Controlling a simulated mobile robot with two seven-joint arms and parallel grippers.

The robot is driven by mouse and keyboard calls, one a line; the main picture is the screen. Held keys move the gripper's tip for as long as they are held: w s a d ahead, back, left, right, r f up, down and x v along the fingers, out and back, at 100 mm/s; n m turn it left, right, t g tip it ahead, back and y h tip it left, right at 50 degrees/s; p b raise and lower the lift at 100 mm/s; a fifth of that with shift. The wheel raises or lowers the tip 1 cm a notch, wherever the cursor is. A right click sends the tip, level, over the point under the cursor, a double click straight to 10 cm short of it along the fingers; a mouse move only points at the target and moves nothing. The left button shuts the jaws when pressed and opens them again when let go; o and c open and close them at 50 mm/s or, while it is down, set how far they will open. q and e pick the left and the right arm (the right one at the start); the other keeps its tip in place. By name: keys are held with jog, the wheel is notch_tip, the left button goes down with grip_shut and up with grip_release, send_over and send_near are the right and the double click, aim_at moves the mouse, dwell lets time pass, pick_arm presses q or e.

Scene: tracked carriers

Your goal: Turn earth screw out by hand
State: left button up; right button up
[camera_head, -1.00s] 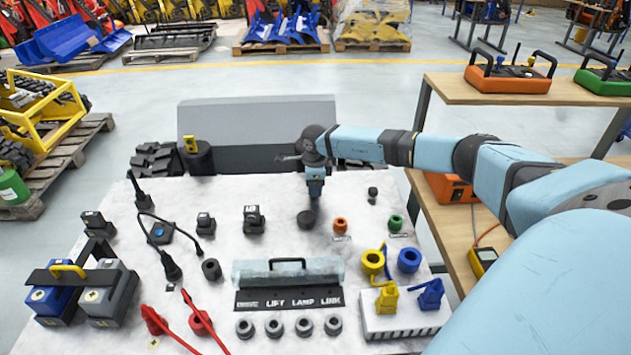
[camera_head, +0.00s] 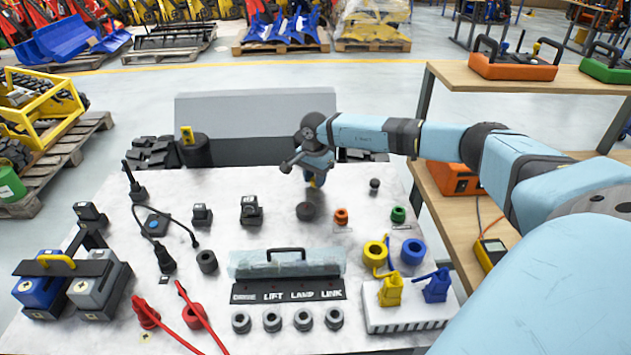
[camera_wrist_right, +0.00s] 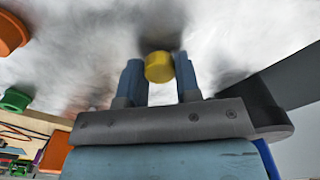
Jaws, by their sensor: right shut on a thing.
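My right gripper (camera_head: 314,178) is above the back of the white panel top (camera_head: 345,205), just behind a dark round socket (camera_head: 306,211). It is shut on a small yellow cylindrical piece, which appears to be the earth screw (camera_head: 313,182). In the right wrist view the yellow screw (camera_wrist_right: 158,67) sits between the two blue fingers of the right gripper (camera_wrist_right: 160,80). A dark blurred patch lies behind the screw there. Whether the screw still touches the panel cannot be told. My left gripper is not in view.
An orange ring (camera_head: 341,216), a green ring (camera_head: 398,214) and a small black knob (camera_head: 375,185) stand to the right. A clear-covered box with a handle (camera_head: 287,262) lies in front. A wooden shelf (camera_head: 540,100) stands at the right.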

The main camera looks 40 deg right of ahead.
jog(key=n+b, duration=0.1)
jog(key=n, duration=0.3)
jog(key=shift+f+n, duration=0.15)
jog(key=shift+n, duration=0.25)
jog(key=n+b, duration=0.1)
jog(key=n, duration=0.2)
jog(key=n+b, duration=0.1)
jog(key=n, duration=0.1)
jog(key=shift+f+n, duration=0.1)
jog(key=shift+n, duration=0.2)
jog(key=n+b, duration=0.1)
jog(key=n, duration=0.3)
jog(key=shift+b, duration=0.3)
jog(key=n, duration=0.3)
jog(key=shift+b, duration=0.3)
jog(key=o, duration=0.8)
